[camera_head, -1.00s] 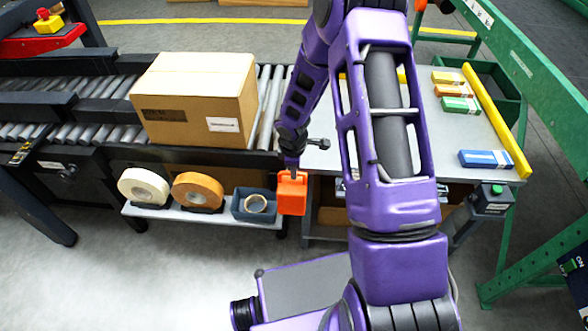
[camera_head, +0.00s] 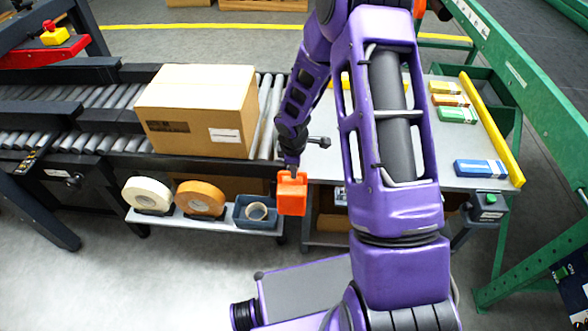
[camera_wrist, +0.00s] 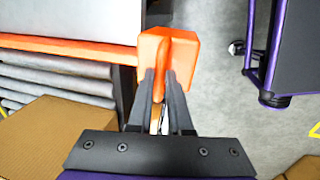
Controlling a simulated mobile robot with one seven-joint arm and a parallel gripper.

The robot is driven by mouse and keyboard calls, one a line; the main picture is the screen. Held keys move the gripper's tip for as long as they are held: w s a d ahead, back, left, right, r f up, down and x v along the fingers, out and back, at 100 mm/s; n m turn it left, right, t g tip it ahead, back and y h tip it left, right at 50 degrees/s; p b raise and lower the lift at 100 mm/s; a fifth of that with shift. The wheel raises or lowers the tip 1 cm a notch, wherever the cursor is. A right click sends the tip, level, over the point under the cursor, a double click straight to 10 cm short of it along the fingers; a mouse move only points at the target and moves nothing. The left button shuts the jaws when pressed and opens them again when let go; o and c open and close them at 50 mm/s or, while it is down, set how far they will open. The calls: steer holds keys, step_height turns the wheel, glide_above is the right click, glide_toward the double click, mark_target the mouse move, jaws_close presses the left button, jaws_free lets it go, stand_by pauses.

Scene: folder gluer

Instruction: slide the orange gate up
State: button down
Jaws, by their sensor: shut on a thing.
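The orange gate shows in the head view as a blocky orange end (camera_head: 291,198) at the conveyor's right end, just right of the lower shelf. In the wrist view its orange bar (camera_wrist: 70,47) runs left from an orange block with a raised grip (camera_wrist: 167,70). My gripper (camera_wrist: 164,85) has its two dark fingers closed on either side of this grip. In the head view my gripper (camera_head: 292,172) comes down onto the orange end from above. The rest of the bar is hidden in the head view.
A cardboard box (camera_head: 195,110) sits on the roller conveyor (camera_head: 50,150). The lower shelf (camera_head: 185,228) holds two tape rolls and a blue bin (camera_head: 256,212). Small cartons (camera_head: 480,168) lie on the table right of my arm. Open floor is in front.

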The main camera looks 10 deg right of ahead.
steer(key=c, duration=0.8)
jaws_free()
steer(key=shift+r, duration=0.15)
steer(key=shift+c, duration=0.2)
steer(key=s+a+r+p, duration=0.1)
steer(key=s+r+p, duration=0.2)
steer(key=r, duration=1.4)
steer(key=shift+p, duration=0.45)
steer(key=shift+s, duration=0.15)
